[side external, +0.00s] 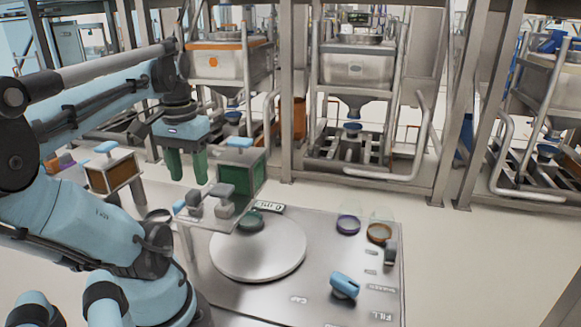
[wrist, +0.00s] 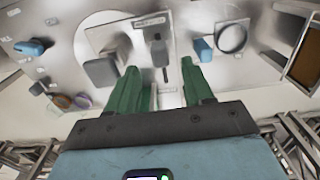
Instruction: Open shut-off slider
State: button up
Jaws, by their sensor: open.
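My gripper (side external: 190,181) points down with two green fingers apart and nothing between them, above and to the left of a small clear plate fixture (side external: 200,218) at the worktop's back left. Grey blocks (side external: 223,191) sit on this fixture, below and right of the fingers. In the wrist view, a dark grey upright handle (wrist: 157,50) shows beyond the gap between the fingertips (wrist: 160,64), with a grey block (wrist: 101,72) to its left. No label marks which part is the shut-off slider, so I cannot tell. A light blue piece (wrist: 203,49) lies right of the handle.
A green-sided box (side external: 240,170) with a blue handle stands close right of my gripper. A round plate (side external: 258,250) and a blue knob (side external: 344,285) are on the steel worktop (side external: 310,310). Metal frames with hoppers (side external: 357,65) stand behind. The worktop's front is mostly clear.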

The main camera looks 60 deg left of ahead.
aim_at(192, 192)
jog(key=shift+f, duration=2.25)
grip_shut()
